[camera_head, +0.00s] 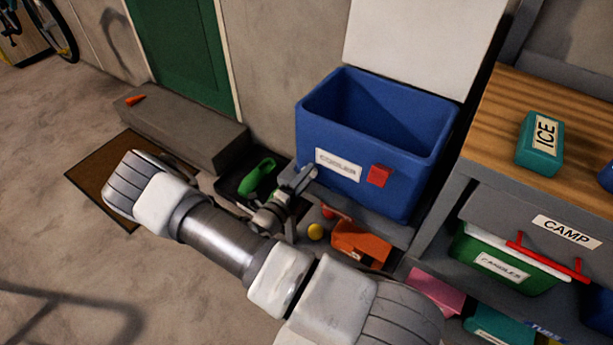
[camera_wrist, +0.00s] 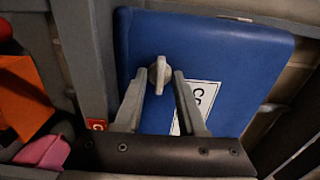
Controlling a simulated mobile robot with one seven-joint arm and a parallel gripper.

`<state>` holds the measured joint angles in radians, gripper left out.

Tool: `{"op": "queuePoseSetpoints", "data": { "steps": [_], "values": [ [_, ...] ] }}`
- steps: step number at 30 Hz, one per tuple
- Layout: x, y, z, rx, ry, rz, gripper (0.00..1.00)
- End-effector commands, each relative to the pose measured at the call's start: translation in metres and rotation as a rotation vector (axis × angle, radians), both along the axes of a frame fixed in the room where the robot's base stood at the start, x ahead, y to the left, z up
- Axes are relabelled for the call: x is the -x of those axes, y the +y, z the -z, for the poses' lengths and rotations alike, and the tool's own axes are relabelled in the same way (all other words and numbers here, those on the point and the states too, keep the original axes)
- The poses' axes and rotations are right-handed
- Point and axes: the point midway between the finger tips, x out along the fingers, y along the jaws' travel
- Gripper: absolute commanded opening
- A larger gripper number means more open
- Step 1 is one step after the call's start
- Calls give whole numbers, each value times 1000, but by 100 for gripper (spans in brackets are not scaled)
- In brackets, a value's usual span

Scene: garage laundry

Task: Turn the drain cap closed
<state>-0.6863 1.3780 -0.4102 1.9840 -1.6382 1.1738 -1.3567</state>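The blue cooler (camera_head: 315,125) stands open-topped on a low grey shelf, with a "COOLER" label and a red latch on its front. In the wrist view its blue wall (camera_wrist: 225,60) fills the middle. A pale grey drain cap (camera_wrist: 160,75) with a raised grip bar sits on that wall, the bar running nearly up and down in the picture. My gripper (camera_wrist: 159,74) is open, its fingertips on either side of the cap; I cannot tell whether they touch it. In the head view my gripper (camera_head: 298,180) is at the cooler's lower left front, and the cap is hidden.
A green watering can (camera_head: 257,177) lies to the left. A wood-topped bench (camera_head: 500,105) stands close on the right. Open floor lies left.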

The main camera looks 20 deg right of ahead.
Motion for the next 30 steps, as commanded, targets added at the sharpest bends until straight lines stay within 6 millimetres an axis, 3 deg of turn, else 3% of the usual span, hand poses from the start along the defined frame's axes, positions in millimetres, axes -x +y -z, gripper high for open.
{"op": "queuePoseSetpoints", "data": {
  "steps": [1, 6, 20, 30],
  "values": [
    [0, 0, 0, 0, 0, 0, 28],
    [0, 0, 0, 0, 0, 0, 0],
    [0, 0, 0, -11, -16, 0, 0],
    [1, 0, -2, -110, -166, 1, 0]
  ]
}}
